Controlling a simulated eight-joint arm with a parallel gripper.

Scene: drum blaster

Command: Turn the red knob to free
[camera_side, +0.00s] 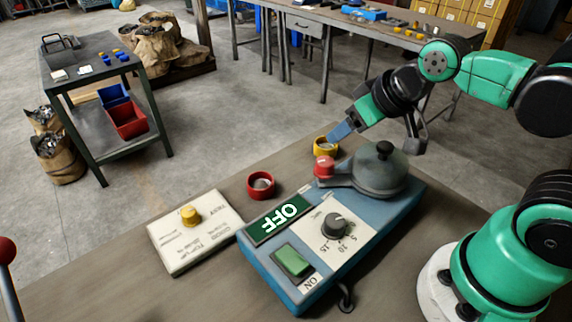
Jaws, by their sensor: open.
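The red knob (324,166) sticks up at the left side of the dark grey round-lidded housing (381,170) on the blue machine (277,273). The direction of its setting is too small to read. My gripper (382,137) is above and behind the housing, with its fingers spread and nothing between them. The blue-grey finger is on the left, above and right of the red knob and apart from it in the picture. The dark finger is on the right, above the lid's right edge.
A white board with a yellow knob (190,215), a red ring (261,185) and a yellow ring (326,146) are nearby. Bare bench (115,290) lies at front left.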

